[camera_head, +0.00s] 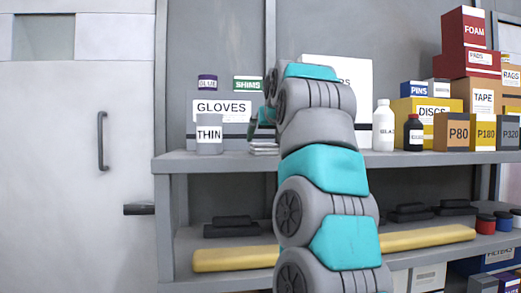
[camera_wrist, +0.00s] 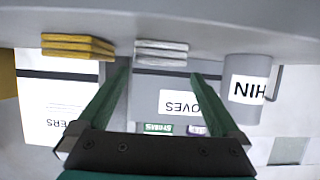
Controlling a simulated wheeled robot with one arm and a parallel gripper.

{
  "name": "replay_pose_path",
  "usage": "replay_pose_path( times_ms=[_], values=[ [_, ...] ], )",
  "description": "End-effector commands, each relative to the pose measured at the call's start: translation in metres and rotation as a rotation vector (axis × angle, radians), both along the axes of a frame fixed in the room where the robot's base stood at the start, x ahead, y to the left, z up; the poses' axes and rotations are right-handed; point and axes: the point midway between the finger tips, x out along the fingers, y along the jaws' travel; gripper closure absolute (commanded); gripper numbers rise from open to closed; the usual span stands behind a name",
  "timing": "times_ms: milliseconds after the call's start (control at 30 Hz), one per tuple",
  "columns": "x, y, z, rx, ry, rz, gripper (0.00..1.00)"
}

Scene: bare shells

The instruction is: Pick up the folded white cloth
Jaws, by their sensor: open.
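The folded white cloth (camera_wrist: 162,52) is a small flat stack of layers in the upside-down wrist view, on the shelf. In the head view part of it (camera_head: 264,149) shows just right of the THIN can, partly hidden by my arm. My gripper (camera_wrist: 160,72) is open and empty, its two green fingers pointing toward the cloth, with the cloth between their tips in the picture. In the head view the gripper (camera_head: 261,121) is mostly hidden by my arm. I cannot tell the remaining distance to the cloth.
The grey THIN can (camera_head: 209,134) stands close beside the cloth. A folded yellow cloth (camera_wrist: 76,46) lies on its other side. The GLOVES box (camera_head: 222,107) is behind. White and dark bottles (camera_head: 384,126) stand farther right on the shelf (camera_head: 174,164).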

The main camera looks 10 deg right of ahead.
Motion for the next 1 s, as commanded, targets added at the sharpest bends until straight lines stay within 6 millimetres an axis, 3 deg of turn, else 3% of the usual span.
replay_pose_path(
  times_ms=[567, 1000],
  values=[
    [0.031, 0.0, -0.011, 0.001, -0.001, 0.0, 0.0],
    [0.073, 0.0, -0.028, 0.0, 0.0, 0.0, 0.0]
  ],
)
